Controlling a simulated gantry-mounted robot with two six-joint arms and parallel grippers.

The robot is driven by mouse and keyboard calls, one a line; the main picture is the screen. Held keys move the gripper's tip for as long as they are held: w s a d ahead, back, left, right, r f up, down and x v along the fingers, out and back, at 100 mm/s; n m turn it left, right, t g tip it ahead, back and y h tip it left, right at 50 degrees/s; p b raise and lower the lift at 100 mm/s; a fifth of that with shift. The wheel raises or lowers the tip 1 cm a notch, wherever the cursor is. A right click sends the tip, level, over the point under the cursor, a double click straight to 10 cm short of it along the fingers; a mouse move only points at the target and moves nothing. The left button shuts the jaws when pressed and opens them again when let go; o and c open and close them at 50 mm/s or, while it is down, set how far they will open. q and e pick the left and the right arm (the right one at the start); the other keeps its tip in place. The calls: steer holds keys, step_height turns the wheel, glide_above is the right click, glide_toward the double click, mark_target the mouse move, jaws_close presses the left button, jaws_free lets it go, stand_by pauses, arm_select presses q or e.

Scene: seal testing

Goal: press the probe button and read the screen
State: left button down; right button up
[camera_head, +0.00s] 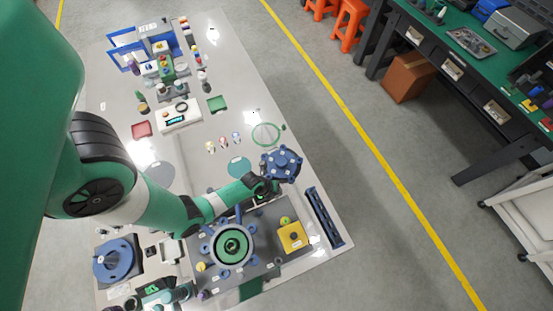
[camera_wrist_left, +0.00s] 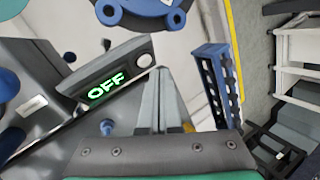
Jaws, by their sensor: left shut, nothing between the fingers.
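The probe unit (camera_wrist_left: 128,62) is a grey box whose dark screen (camera_wrist_left: 105,88) reads OFF in green letters, in the left wrist view. A small round button (camera_wrist_left: 145,60) sits near its right end. My left gripper (camera_wrist_left: 161,72) is shut and empty, with its fingertips just beside that end of the unit. I cannot tell whether they touch it. In the head view, my left gripper (camera_head: 264,187) is over the back of the grey test fixture, and my arm mostly hides the probe unit.
A blue flanged part (camera_head: 281,163) lies close beyond my left gripper. A green-centred round seat (camera_head: 232,246) and a yellow box (camera_head: 292,237) stand on the fixture. A blue slotted rack (camera_head: 324,217) is to the right.

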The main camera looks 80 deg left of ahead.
arm_select(q)
steer(key=shift+f, duration=0.1)
steer(key=shift+s+a+f+b, duration=0.1)
steer(key=shift+a+f+b, duration=0.1)
steer(key=shift+a+b, duration=0.15)
steer(key=shift+a+f+b, duration=0.15)
steer(key=shift+f+b, duration=0.15)
steer(key=shift+b, duration=0.1)
stand_by(0.6)
stand_by(0.4)
steer(key=shift+d+r+p, duration=0.5)
steer(key=shift+r+p, duration=0.1)
steer(key=shift+p, duration=0.05)
steer(key=shift+r, duration=0.1)
steer(key=d+r+p, duration=0.2)
steer(key=p, duration=0.1)
steer(key=shift+w+r, duration=0.25)
steer(key=shift+w, duration=0.1)
steer(key=shift+w+d+r+p, duration=0.15)
steer(key=shift+d+r+p, duration=0.4)
steer(key=shift+d, duration=0.1)
